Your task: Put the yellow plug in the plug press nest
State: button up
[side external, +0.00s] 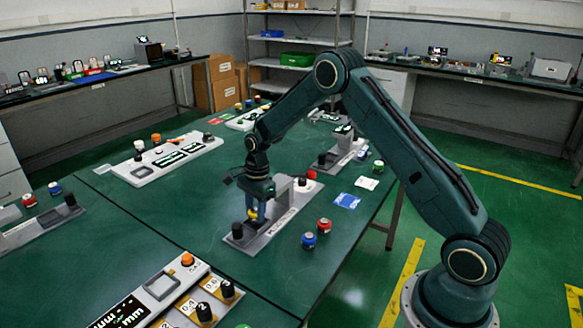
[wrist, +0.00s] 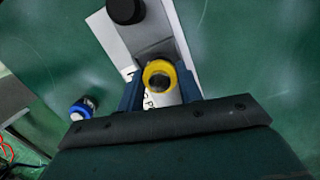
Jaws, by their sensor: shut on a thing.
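The yellow plug (side external: 252,215) is a small yellow ring-like piece held between my gripper's fingers. In the wrist view the yellow plug (wrist: 160,75) shows as a yellow ring with a dark middle. My gripper (side external: 257,212) points down and is shut on it; its two blue fingers also flank it in the wrist view (wrist: 161,92). The plug press (side external: 262,238) is a grey base with a black knob (wrist: 125,10) at one end and an upright block. The plug is over the base; the nest is hidden, and I cannot tell whether the plug touches it.
A blue-capped plug (side external: 309,240) and a red one (side external: 324,226) stand right of the press. A blue card (side external: 346,201) lies behind them. A panel with black knobs (side external: 165,290) sits at the front left. Green table is clear left of the press.

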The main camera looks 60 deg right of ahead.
jog(key=shift+f, duration=0.5)
jog(key=o, duration=1.1)
jog(key=shift+o, duration=0.2)
jog(key=shift+r, duration=0.15)
notch_tip(320, 180, up, 13)
jog(key=d, duration=0.1)
jog(key=shift+s+d+r, duration=0.2)
jog(key=shift+d, duration=0.1)
